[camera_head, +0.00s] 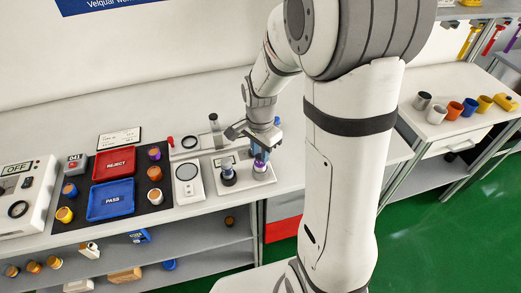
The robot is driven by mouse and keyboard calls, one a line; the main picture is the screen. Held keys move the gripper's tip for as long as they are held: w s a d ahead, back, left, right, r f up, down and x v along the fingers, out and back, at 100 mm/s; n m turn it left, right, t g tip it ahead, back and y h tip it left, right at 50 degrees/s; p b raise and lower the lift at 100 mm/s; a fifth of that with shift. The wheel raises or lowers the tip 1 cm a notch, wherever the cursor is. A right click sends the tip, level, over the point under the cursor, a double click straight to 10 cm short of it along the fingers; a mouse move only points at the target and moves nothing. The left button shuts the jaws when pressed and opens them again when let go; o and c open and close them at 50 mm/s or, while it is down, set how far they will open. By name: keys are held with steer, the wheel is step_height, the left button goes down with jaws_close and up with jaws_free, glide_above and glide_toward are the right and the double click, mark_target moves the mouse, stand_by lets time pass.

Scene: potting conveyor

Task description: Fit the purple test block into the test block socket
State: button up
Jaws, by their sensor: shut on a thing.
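My gripper (260,149) is at the middle of the bench, pointing down over the right part of a white base plate (245,181). It is shut on a small blue-purple piece, which I take for the purple test block (261,160). The block is upright and directly above or at a dark round fitting (260,174) on the plate, likely the test block socket. I cannot tell whether the block is inside it or just over it. The fingertips are small and partly hidden at this distance.
A grey-topped piece (227,172) stands on the same plate, just left of the block. A white device with a round dial (187,179) is further left. Beyond it are a red REJECT tray (114,164) and a blue PASS tray (111,200). Several cups stand on the right table.

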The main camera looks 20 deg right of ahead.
mark_target(260, 157)
steer(key=shift+f+b, duration=0.85)
steer(key=shift+f, duration=0.3)
steer(key=o, duration=1)
steer(key=shift+r, duration=0.1)
steer(key=shift+o, duration=0.2)
steer(key=shift+r, duration=0.1)
step_height(260, 157, up, 7)
steer(key=shift+r, duration=0.3)
steer(key=shift+s+r, duration=0.1)
steer(key=shift+r, duration=0.05)
steer(key=s+r+n+t, duration=0.1)
steer(key=s+r+n, duration=0.2)
steer(key=s+n, duration=0.3)
steer(key=s+r+n+t, duration=0.2)
steer(key=s+n, duration=0.4)
steer(key=s, duration=0.2)
steer(key=shift+d+r, duration=0.15)
steer(key=shift+r, duration=0.25)
